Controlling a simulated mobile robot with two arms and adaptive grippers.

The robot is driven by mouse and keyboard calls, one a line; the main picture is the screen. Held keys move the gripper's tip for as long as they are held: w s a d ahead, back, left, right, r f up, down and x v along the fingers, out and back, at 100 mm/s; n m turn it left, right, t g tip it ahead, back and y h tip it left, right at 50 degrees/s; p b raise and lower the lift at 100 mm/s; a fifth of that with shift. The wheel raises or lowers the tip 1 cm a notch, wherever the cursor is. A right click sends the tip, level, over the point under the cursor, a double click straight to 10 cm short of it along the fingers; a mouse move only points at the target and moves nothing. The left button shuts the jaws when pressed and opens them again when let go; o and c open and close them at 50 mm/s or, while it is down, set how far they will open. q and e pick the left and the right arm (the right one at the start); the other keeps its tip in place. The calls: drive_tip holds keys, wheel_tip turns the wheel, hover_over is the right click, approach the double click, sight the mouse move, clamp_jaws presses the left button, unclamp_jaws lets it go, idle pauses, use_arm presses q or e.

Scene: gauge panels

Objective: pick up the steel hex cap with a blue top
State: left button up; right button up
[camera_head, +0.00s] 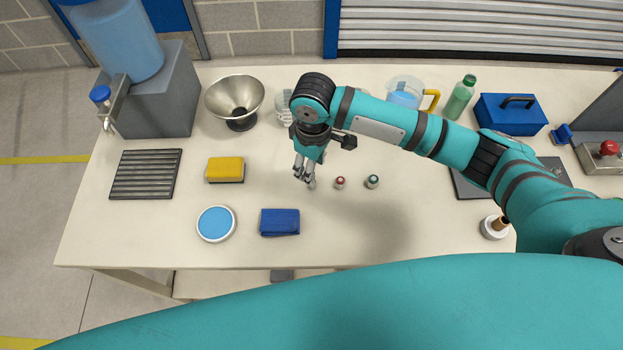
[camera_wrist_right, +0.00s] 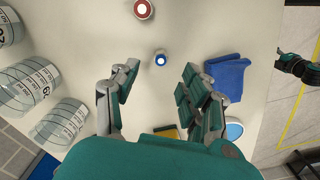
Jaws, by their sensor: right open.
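A small steel cap with a blue top (camera_wrist_right: 160,59) stands on the table in the right wrist view, just beyond and between my right fingertips. In the head view I cannot make it out; my right fingers seem to cover its spot. My right gripper (camera_head: 304,178) points down above the table, open and empty, and shows in the wrist view too (camera_wrist_right: 157,84). A red-topped cap (camera_head: 340,183) is to its right, also in the wrist view (camera_wrist_right: 143,8). A green-topped cap (camera_head: 372,181) stands farther right. My left gripper (camera_wrist_right: 290,66) seems to show at the wrist view's right edge.
A blue folded cloth (camera_head: 280,222), a blue round dish (camera_head: 216,223) and a yellow sponge (camera_head: 225,169) lie left of the caps. A metal funnel (camera_head: 235,97) and measuring jugs (camera_wrist_right: 62,121) stand behind. The table front of the caps is clear.

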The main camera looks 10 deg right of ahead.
wheel_tip(320, 180, down, 2)
drive_tip(key=shift+f, duration=0.1)
drive_tip(key=shift+s+f+p, duration=0.1)
drive_tip(key=shift+f+p, duration=0.2)
drive_tip(key=shift+p, duration=0.1)
wheel_tip(320, 180, down, 4)
drive_tip(key=shift+a+r+p, duration=0.1)
drive_tip(key=shift+r+p, duration=0.05)
drive_tip(key=shift+p, duration=0.35)
drive_tip(key=shift+f, duration=0.3)
use_arm(q)
drive_tip(key=shift+w+d+r, duration=0.1)
drive_tip(key=shift+w+r, duration=0.9)
drive_tip(key=shift+r, duration=0.05)
drive_tip(key=shift+w, duration=0.1)
use_arm(e)
drive_tip(key=shift+c, duration=0.4)
use_arm(q)
drive_tip(key=shift+w+t, duration=0.3)
drive_tip(key=shift+w, duration=0.3)
use_arm(e)
clamp_jaws()
